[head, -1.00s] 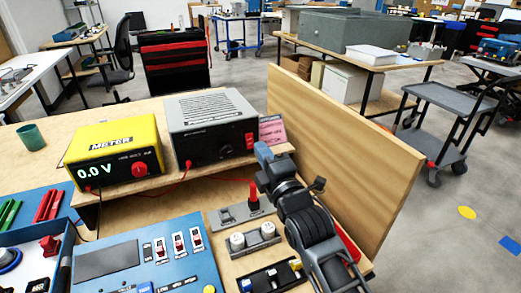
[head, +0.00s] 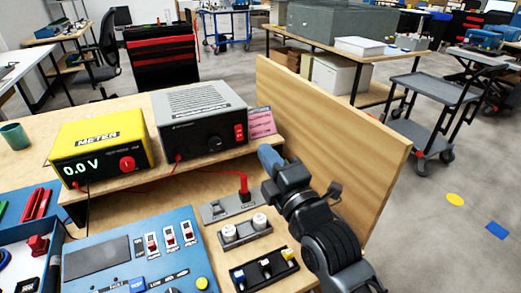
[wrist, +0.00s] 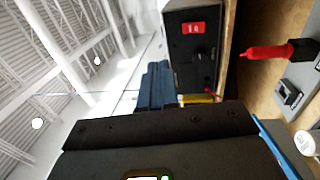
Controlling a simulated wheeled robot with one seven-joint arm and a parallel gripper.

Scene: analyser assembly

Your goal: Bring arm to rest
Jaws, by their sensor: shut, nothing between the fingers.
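My gripper (head: 268,158) is at the right side of the bench, in front of the wooden side panel and near the grey power supply (head: 202,122). Its fingers show as a dark blue block in the wrist view (wrist: 156,86), closed together and empty. My dark arm runs from the gripper down to the lower right edge of the head view. The red probe (head: 244,186) stands upright in a grey holder, left of my wrist and apart from it.
The yellow meter (head: 100,150) reads 0.0 V. A blue switch panel (head: 130,262), a grey block with two white knobs (head: 244,232) and a black tray (head: 264,270) lie at the front. The wooden panel (head: 335,150) rises close by my arm. Open floor and a trolley (head: 432,100) lie beyond.

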